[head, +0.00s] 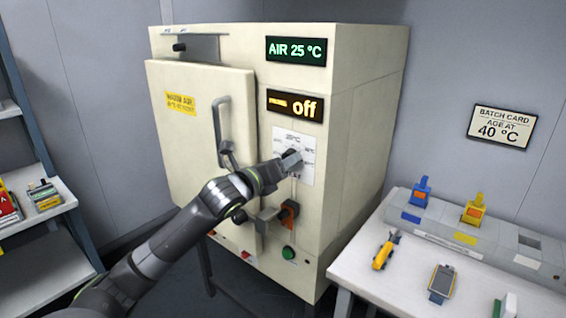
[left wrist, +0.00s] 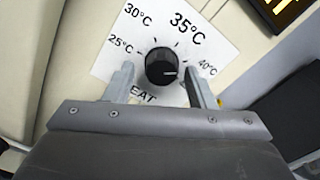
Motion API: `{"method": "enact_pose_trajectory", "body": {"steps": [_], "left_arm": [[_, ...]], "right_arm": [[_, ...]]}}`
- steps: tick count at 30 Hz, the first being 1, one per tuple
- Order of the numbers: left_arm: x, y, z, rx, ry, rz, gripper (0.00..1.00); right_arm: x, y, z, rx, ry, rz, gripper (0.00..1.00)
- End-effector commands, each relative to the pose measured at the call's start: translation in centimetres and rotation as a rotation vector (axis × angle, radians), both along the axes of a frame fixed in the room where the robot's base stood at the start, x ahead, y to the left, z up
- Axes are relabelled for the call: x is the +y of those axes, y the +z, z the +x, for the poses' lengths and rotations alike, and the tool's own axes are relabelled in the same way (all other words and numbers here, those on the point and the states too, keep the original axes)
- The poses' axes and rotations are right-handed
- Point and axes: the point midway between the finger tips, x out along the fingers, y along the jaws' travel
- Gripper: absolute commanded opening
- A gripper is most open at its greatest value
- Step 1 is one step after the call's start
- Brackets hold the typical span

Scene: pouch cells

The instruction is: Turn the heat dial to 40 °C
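The heat dial (left wrist: 160,66) is a round black knob on a white scale plate (left wrist: 105,64) marked 25, 30, 35 and 40 °C. A short pale mark on the knob points right, roughly toward the 40 °C side; I cannot tell its exact setting. My left gripper (left wrist: 159,76) is open, with one finger on each side of the knob and visible gaps between. In the head view my left gripper (head: 291,159) is at the plate on the oven front and mostly hides the dial. My right gripper is not in view.
The cream oven (head: 350,130) has a green display (head: 296,51) reading AIR 25 °C and an amber display (head: 295,106) reading off. Its door handle (head: 218,125) is left of the dial. An orange switch (head: 289,212) and green button (head: 288,252) are below. A batch card (head: 502,126) says 40 °C.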

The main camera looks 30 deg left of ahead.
Motion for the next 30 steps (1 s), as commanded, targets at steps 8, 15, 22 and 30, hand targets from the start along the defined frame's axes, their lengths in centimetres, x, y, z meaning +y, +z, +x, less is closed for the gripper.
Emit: {"method": "enact_pose_trajectory", "body": {"steps": [8,15,22,30], "left_arm": [[0.0,0.1,0.0,-0.004,0.0,0.001,0.54],[0.2,0.1,-1.5,-0.004,0.001,0.007,0.54],[0.5,0.0,-4.8,-0.002,0.001,0.01,0.54],[0.7,0.1,-7.9,-0.001,0.003,0.008,0.54]], "right_arm": [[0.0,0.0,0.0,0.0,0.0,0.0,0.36],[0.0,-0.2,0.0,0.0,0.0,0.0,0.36],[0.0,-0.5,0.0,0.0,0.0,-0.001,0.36],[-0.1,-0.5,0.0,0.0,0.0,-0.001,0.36]]}}
